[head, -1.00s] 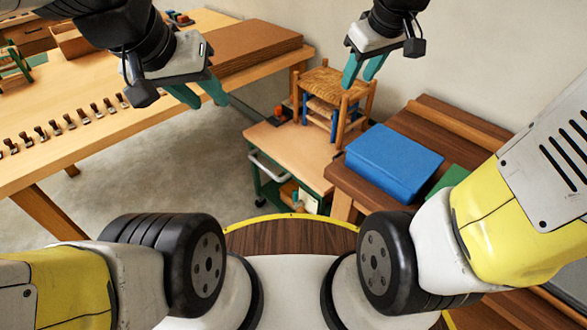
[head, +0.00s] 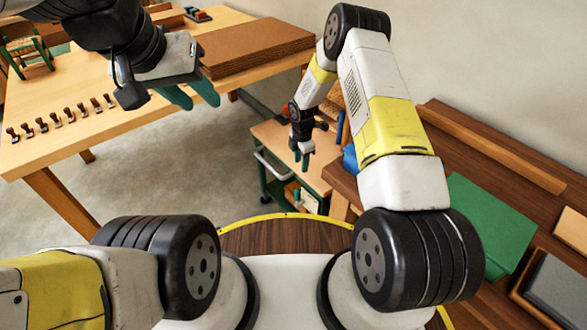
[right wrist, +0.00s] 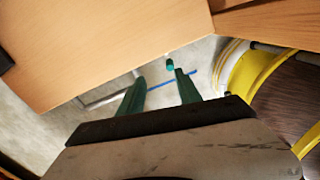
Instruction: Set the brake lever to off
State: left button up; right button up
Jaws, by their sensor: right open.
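I cannot make out a brake lever for certain in either view. The trolley (head: 268,133) has a pale wooden top, a green frame and a white handle bar (head: 274,171). My right gripper (head: 301,163) is open and empty, pointing down at the trolley's right front side. In the right wrist view, its green fingers (right wrist: 160,80) stand apart over the floor, beside a pale wooden top (right wrist: 110,45). A small teal cylinder (right wrist: 170,64) shows just beyond the fingertips; I cannot tell what it is. My left gripper (head: 201,102) is open and empty near the left workbench.
The left workbench (head: 130,105) carries a brown board stack (head: 250,45) and a row of small tools (head: 55,120). The right bench (head: 455,160) holds a green book-like block (head: 490,220). Open floor (head: 190,160) lies left of the trolley.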

aim_at(297, 191)
jog(key=f, duration=0.3)
jog(key=s+a+f+n, duration=0.1)
jog(key=f, duration=0.2)
jog(key=s+f+n, duration=0.1)
jog(key=f, duration=0.1)
jog(key=shift+s+a+f+g, duration=0.1)
jog(key=shift+a+f+g, duration=0.2)
jog(key=shift+f, duration=3.7)
grip_shut()
